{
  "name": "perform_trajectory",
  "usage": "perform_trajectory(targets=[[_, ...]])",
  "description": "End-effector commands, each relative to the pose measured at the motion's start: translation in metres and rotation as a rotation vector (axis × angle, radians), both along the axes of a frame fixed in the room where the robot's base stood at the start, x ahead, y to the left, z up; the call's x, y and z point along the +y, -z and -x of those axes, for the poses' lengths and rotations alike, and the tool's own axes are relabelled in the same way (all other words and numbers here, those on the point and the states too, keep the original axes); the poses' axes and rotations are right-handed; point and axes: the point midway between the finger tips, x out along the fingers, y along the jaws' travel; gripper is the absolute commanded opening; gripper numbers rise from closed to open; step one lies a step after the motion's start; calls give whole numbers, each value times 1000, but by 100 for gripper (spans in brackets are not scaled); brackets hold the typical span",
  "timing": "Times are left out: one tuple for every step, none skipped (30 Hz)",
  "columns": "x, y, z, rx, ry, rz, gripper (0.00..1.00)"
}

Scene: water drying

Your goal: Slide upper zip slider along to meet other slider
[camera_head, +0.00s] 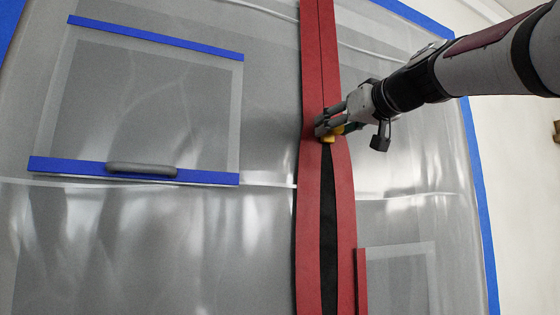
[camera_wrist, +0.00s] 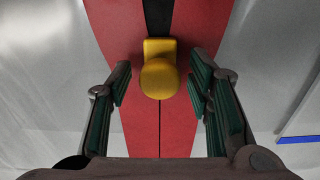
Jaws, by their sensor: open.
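A yellow zip slider (camera_wrist: 159,72) sits on the red zip strip (camera_wrist: 130,130), between the fingers of my gripper (camera_wrist: 160,90) in the wrist view. Gaps show on both sides of it, so the fingers are open and apart from it. In the head view my gripper (camera_head: 330,125) is at the red zip strip (camera_head: 310,70), with the yellow slider (camera_head: 328,139) partly hidden by the fingers. Below the slider the zip is parted and a black gap shows; above it the red halves meet. No second slider shows in either view.
The zip runs down a grey translucent plastic sheet (camera_head: 270,110) edged with blue tape (camera_head: 485,215). A panel with blue strips and a grey handle (camera_head: 142,169) is at the left. Another panel (camera_head: 400,280) is at the lower right.

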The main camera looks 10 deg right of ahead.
Motion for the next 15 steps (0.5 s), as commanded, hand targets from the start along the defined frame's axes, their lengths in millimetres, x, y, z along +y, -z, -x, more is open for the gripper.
perform_trajectory(targets=[[0, 0, 0, 0, 0, 0, 46], [0, 0, 0, 0, 0, 0, 46], [0, 0, 0, 0, 0, 0, 46], [0, 0, 0, 0, 0, 0, 46], [0, 0, 0, 0, 0, 0, 44], [0, 0, 0, 0, 0, 0, 35], [0, 0, 0, 0, 0, 0, 28], [0, 0, 0, 0, 0, 0, 22], [0, 0, 0, 0, 0, 0, 12], [0, 0, 0, 0, 0, 0, 6], [0, 0, 0, 0, 0, 0, 0], [0, 0, 0, 0, 0, 0, 0], [0, 0, 0, 0, 0, 0, 0], [0, 0, 0, 0, 0, 0, 0], [0, 0, 0, 0, 0, 0, 0]])
